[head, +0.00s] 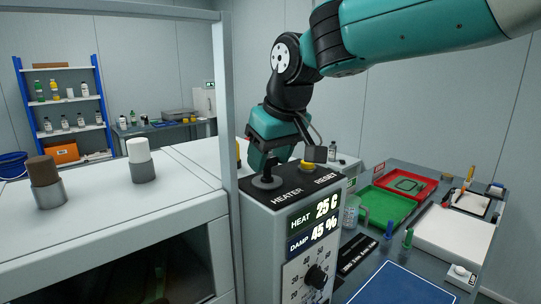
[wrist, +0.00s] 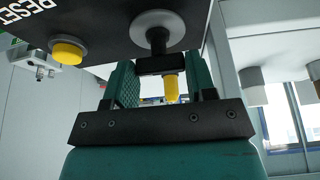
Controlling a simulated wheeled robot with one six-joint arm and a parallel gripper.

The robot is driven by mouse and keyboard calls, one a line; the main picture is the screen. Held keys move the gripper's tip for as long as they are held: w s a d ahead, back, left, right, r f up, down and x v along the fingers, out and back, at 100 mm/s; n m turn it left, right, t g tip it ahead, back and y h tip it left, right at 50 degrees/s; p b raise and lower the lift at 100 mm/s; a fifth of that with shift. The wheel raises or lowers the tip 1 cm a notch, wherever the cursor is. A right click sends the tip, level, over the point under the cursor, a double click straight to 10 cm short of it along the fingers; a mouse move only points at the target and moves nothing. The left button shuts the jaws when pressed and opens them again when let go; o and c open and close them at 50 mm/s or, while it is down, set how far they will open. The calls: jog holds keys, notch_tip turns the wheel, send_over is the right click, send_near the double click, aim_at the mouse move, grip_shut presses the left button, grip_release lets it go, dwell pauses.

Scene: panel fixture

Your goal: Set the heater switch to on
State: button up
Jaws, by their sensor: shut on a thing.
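The heater switch is a lever on a round grey base (head: 266,183), on the black top of the control box (head: 306,180) beside the HEATER label. My gripper (head: 268,155) is right over the switch and hides most of the lever in the head view. In the wrist view my gripper (wrist: 163,84) has its teal fingers on both sides of the lever, shut on it. No on or off marking is readable.
A yellow RESET button (head: 306,164) sits close to the switch, and also shows in the wrist view (wrist: 69,51). A grey frame post (head: 227,150) stands close at left. The bench at right holds a green tray (head: 388,207) and a red tray (head: 428,184).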

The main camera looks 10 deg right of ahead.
jog(key=shift+w, duration=0.1)
jog(key=o, duration=0.9)
jog(key=shift+o, duration=0.2)
jog(key=v, duration=1.7)
jog(key=shift+d+r, duration=0.1)
jog(key=shift+r, duration=0.05)
jog(key=s+d+f+g+y, duration=0.1)
jog(key=s+d+f, duration=0.1)
jog(key=s+f, duration=0.8)
jog(key=s+d+f+g, duration=0.2)
jog(key=s+d+f, duration=0.1)
jog(key=s+f, duration=0.8)
notch_tip(320, 180, down, 5)
jog(key=shift+d+r+g+y, duration=0.2)
jog(key=shift+r+g+y, duration=0.1)
jog(key=shift+y, duration=0.1)
